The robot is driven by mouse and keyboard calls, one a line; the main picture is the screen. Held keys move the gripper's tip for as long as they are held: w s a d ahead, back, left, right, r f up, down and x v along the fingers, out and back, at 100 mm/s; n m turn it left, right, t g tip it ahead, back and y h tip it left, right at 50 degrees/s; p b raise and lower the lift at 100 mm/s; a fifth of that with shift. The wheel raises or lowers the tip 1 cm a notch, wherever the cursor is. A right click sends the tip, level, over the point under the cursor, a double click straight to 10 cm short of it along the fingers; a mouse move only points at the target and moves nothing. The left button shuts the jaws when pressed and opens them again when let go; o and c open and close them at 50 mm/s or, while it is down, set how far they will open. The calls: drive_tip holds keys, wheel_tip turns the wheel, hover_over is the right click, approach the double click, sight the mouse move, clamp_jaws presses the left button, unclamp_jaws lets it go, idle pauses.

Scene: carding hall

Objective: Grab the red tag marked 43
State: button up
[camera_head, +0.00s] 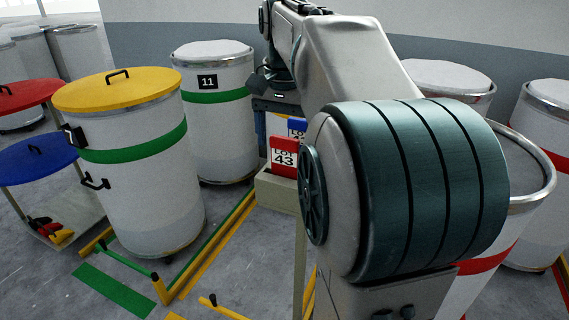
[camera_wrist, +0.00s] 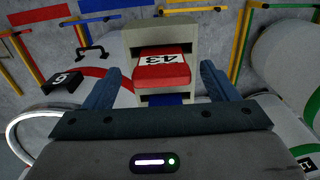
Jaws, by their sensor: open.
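In the wrist view the red tag (camera_wrist: 163,70) is upside down, between and beyond the fingers of my gripper (camera_wrist: 163,88). The fingers are apart, with nothing between their tips that I can see touching. The blue tag (camera_wrist: 165,99) shows below it, partly hidden by the gripper body.
A white drum with a yellow lid (camera_head: 123,88) and a drum marked 11 (camera_head: 214,110) stand left of the holder. More drums stand at right, partly behind my arm. Yellow and green rails (camera_head: 215,245) run along the floor. Coloured lids rest at far left.

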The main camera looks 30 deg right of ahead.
sight(284, 149)
drive_tip(key=shift+f, duration=2)
drive_tip(key=c, duration=1.1)
drive_tip(key=shift+o, duration=0.2)
drive_tip(key=shift+r, duration=0.15)
